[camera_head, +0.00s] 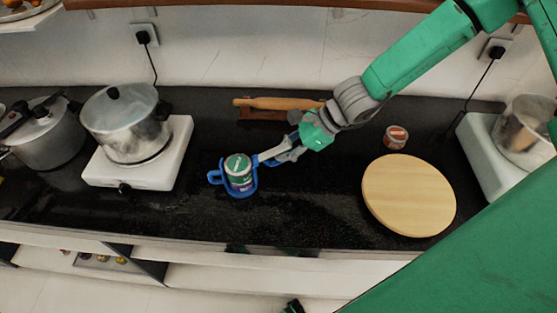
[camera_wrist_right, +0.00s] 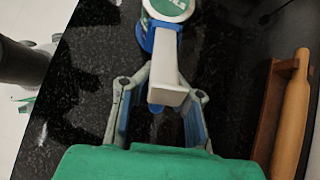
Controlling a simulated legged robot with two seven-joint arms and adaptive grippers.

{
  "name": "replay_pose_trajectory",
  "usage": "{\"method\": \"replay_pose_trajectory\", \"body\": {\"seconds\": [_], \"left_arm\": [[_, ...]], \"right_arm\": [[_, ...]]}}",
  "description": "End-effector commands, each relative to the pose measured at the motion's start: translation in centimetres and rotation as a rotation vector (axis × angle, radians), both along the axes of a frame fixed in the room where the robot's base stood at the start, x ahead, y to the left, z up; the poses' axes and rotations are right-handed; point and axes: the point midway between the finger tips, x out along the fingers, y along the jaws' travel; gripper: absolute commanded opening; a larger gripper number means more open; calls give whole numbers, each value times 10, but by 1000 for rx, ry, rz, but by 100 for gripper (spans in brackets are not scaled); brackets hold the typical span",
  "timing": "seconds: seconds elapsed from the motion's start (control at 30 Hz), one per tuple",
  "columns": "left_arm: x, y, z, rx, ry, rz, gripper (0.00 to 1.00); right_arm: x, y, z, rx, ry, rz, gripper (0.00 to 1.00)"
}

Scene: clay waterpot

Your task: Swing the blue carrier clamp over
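The blue carrier clamp (camera_head: 214,177) is around a can with a green and white lid (camera_head: 238,163), over the dark counter left of centre. A pale grey handle (camera_head: 271,153) runs from it to my right gripper (camera_head: 284,150). In the right wrist view, the handle (camera_wrist_right: 167,80) lies between my right gripper's fingers (camera_wrist_right: 167,88), which are closed in on its sides. The clamp's blue part (camera_wrist_right: 147,38) and the lid (camera_wrist_right: 169,8) show beyond it. I cannot tell whether the can touches the counter.
A steel pot (camera_head: 120,120) on a white hotplate (camera_head: 180,150) stands left. A round wooden board (camera_head: 408,195) and a small jar (camera_head: 396,136) lie right. A rolling pin (camera_head: 270,103) rests behind. The counter between clamp and board is clear.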

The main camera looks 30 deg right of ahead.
Motion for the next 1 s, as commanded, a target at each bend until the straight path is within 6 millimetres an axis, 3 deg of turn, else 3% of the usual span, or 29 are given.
{"method": "replay_pose_trajectory", "body": {"seconds": [0.4,0.83,1.0], "left_arm": [[0,0,28,0,0,0,40],[0,0,30,0,0,0,40],[0,0,41,0,0,0,40]], "right_arm": [[0,2,9,-103,45,1,0],[0,2,8,-121,52,-1,0],[1,4,13,-149,63,1,0]]}}
